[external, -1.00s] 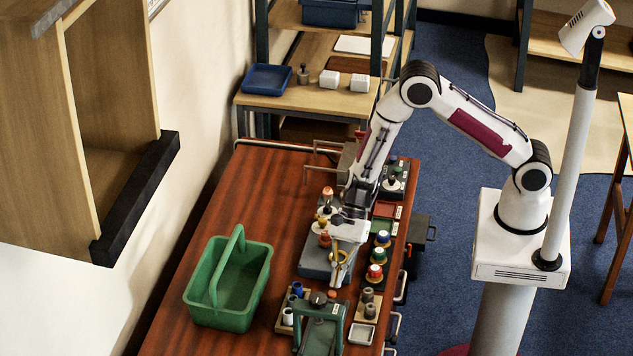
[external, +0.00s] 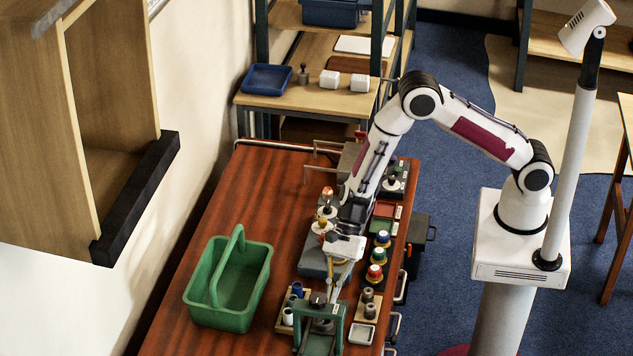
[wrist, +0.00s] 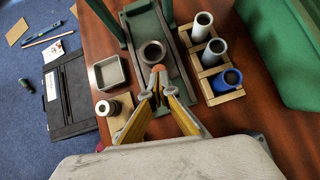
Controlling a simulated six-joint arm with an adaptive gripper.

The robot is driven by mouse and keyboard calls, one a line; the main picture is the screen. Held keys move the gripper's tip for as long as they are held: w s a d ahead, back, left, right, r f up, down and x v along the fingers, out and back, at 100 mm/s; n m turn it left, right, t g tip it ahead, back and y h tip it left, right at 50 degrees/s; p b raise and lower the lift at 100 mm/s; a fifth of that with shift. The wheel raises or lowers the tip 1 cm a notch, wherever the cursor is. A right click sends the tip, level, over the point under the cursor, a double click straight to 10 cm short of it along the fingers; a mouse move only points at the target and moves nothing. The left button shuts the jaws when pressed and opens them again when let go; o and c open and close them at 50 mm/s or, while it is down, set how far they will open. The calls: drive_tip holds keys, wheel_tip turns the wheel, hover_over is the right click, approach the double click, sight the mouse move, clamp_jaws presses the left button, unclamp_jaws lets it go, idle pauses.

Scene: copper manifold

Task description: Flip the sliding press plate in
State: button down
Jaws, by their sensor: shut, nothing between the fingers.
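The green press (external: 337,318) stands at the near end of the table, with two posts and a dark knob on top. Its green sliding plate (wrist: 172,62) shows in the wrist view, carrying a grey ring (wrist: 152,52). A small orange-brown knob (wrist: 158,68) sits at the plate's near end. My gripper (external: 331,298) is low at the press's far side in the external view; it is shut and empty. In the wrist view its fingertips (wrist: 160,93) meet right at the knob; I cannot tell whether they touch it.
A wooden rack of white and blue cylinders (wrist: 212,65) and a small grey tray (wrist: 110,73) flank the press. A green basket (external: 228,309) stands to its left. Several colored knobs line the table's right side.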

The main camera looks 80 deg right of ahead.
drive_tip(key=a, duration=0.7)
drive_tip(key=shift+a, duration=0.15)
drive_tip(key=shift+d, duration=0.2)
drive_tip(key=shift+s+d+r, duration=0.15)
drive_tip(key=shift+d, duration=0.4)
drive_tip(key=d, duration=0.1)
drive_tip(key=d+r, duration=0.1)
drive_tip(key=shift+s+d, duration=0.2)
drive_tip(key=shift+d, duration=0.2)
drive_tip(key=v, duration=0.9)
drive_tip(key=shift+s+d+r, duration=0.1)
